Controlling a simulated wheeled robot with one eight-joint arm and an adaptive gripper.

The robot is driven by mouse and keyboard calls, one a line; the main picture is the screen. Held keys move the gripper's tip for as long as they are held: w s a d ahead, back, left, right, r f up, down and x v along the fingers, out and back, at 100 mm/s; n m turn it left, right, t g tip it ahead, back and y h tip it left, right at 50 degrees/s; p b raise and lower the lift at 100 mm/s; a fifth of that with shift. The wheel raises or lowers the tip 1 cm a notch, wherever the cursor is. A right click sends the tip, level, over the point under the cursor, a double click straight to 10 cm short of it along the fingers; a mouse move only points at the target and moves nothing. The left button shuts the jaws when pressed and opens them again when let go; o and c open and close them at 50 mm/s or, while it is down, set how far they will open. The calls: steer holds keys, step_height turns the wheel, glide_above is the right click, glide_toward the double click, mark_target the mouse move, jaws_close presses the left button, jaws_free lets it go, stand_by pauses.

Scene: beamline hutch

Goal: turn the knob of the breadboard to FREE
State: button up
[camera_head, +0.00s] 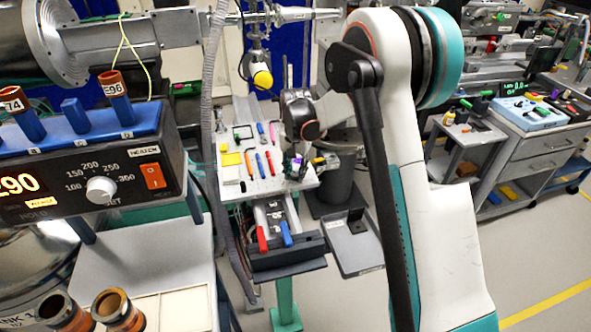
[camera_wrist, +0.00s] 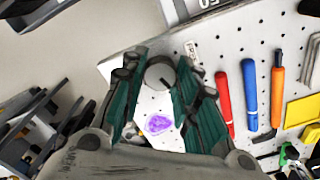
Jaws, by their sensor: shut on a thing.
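The breadboard (camera_head: 232,187) is a white perforated plate on a stand in the middle of the head view. It fills much of the wrist view (camera_wrist: 215,52). Its round grey knob (camera_wrist: 160,74) sits near a board edge, with a dark line on its top. My gripper (camera_wrist: 158,88) has its two teal fingers on either side of the knob, shut on it. In the head view my gripper (camera_head: 295,172) is at the board's right side, and the knob is hidden there. A small label (camera_wrist: 190,49) beside the knob is too small to read.
Red, blue and orange-handled tools (camera_wrist: 249,95) and a yellow block (camera_wrist: 302,110) lie on the board. A purple patch (camera_wrist: 158,124) shows between my fingers. A grey tray (camera_head: 355,246) juts out below the board. A controller box (camera_head: 100,185) stands at left.

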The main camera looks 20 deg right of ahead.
mark_target(295, 173)
steer(key=n+p, duration=0.1)
steer(key=n, duration=1.3)
steer(key=shift+p, duration=0.3)
steer(key=shift+n, duration=0.3)
steer(key=o, duration=1.1)
steer(key=shift+c, duration=0.2)
steer(key=shift+r, duration=0.1)
step_height(295, 173, up, 12)
